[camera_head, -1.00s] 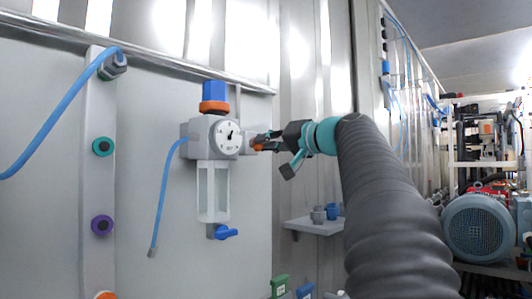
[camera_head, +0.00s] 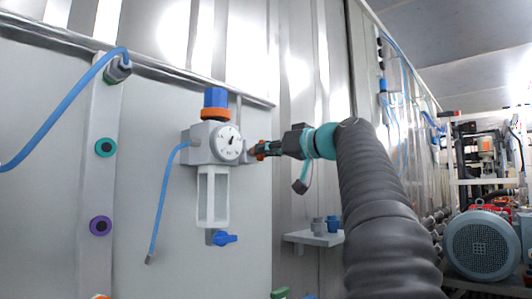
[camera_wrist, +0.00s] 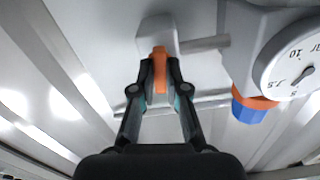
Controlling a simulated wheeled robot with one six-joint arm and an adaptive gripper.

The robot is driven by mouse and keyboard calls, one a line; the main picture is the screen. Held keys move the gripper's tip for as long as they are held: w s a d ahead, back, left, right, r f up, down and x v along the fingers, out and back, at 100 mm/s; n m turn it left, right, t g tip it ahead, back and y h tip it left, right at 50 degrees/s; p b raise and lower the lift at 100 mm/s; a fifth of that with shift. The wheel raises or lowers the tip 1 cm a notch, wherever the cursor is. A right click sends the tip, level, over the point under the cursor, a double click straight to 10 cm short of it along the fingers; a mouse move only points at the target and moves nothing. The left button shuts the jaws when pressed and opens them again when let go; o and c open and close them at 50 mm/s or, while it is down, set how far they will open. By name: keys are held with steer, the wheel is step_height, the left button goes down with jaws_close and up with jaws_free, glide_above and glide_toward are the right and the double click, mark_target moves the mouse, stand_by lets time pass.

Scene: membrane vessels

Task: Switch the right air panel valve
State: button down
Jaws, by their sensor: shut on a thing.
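The air panel unit (camera_head: 207,143) hangs on the grey wall panel, with a round gauge (camera_head: 229,143), a blue and orange knob (camera_head: 215,102) on top and a clear bowl below. At its right side is a valve with an orange handle (camera_wrist: 160,70), seen in the wrist view on a grey block (camera_wrist: 157,32). My gripper (camera_head: 262,149) reaches it from the right, and in the wrist view the gripper (camera_wrist: 160,66) is shut with its fingers on both sides of the orange handle. The handle's far parts are partly hidden by the fingers in the head view.
A blue hose (camera_head: 165,200) hangs left of the unit. A small shelf (camera_head: 312,239) with grey and blue fittings is below my arm. A motor (camera_head: 481,246) stands at the right.

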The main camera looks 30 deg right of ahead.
stand_by(0.3)
steer(key=c, duration=1.2)
jaws_free()
steer(key=v, duration=1.2)
steer(key=shift+r, duration=0.1)
